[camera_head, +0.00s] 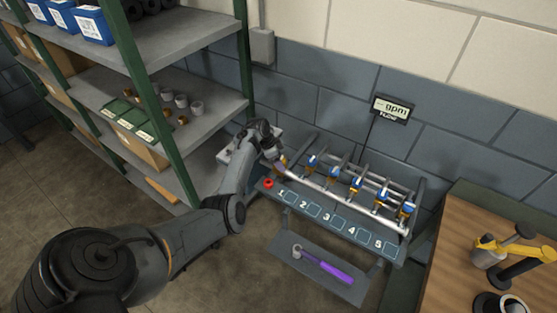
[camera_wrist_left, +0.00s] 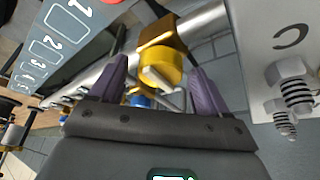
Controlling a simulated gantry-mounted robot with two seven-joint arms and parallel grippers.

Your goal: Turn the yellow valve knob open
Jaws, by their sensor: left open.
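The yellow valve knob (camera_wrist_left: 160,66) is a round yellow piece on a brass-coloured fitting on the metal pipe. In the left wrist view it lies between the two purple fingers of my left gripper (camera_wrist_left: 158,72), which are open with visible gaps on both sides. A grey bent handle shows just below the knob. In the head view my left gripper (camera_head: 277,159) is at the left end of the pipe rig, and my arm largely hides the knob there. My right gripper is not in view.
Several blue-capped valves (camera_head: 357,183) line the pipe to the right, above a panel (camera_head: 325,217) numbered along its front. A red button (camera_head: 268,183) is at its left end. A purple-handled tool (camera_head: 325,265) lies on the lower shelf. A shelving unit (camera_head: 190,54) stands left.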

